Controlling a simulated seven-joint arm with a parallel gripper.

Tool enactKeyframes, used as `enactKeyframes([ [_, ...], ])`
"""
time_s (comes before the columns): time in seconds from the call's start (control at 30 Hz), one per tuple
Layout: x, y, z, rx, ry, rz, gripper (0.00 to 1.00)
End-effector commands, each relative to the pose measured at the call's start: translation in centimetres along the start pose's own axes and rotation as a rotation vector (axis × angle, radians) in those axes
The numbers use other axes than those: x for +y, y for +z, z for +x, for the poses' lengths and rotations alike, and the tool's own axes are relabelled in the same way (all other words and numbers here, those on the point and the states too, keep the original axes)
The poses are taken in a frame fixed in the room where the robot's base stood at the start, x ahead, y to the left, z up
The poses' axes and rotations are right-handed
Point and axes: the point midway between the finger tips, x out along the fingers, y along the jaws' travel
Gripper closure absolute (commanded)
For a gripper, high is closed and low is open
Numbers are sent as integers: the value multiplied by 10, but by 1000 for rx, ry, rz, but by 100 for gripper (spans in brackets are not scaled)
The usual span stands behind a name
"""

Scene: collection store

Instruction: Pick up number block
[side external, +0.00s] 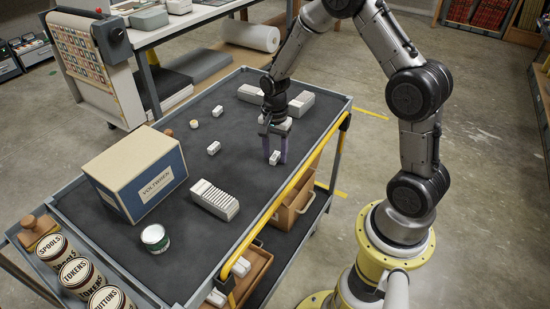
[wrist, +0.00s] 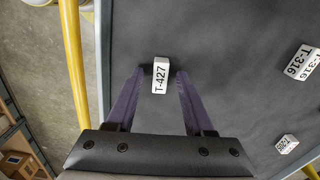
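A small white number block marked T-427 (wrist: 160,76) stands on the dark cart top. It also shows in the side external view (side external: 275,158), near the cart's right edge. My gripper (wrist: 158,72) is open, with its two purple fingers on either side of this block and a gap to each finger. In the side external view my gripper (side external: 275,154) points down over the block. A second block marked T-316 (wrist: 302,62) lies to the right in the wrist view, and another small labelled block (wrist: 287,144) is below it.
White racks (side external: 301,103) lie behind my gripper. A yellow rail (side external: 265,222) runs along the cart's near right edge.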

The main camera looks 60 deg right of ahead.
Motion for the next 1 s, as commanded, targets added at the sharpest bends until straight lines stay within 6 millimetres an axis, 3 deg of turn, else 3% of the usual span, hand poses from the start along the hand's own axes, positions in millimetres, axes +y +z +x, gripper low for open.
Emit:
enactKeyframes([
  [0.03, 0, 0, 0, 0, 0, 0, 59],
  [0.27, 0, 0, 0, 0, 0, 0, 100],
  [0.77, -1, 0, -3, 1, -2, 0, 100],
  [1.0, -2, -1, -28, 2, -6, 0, 100],
])
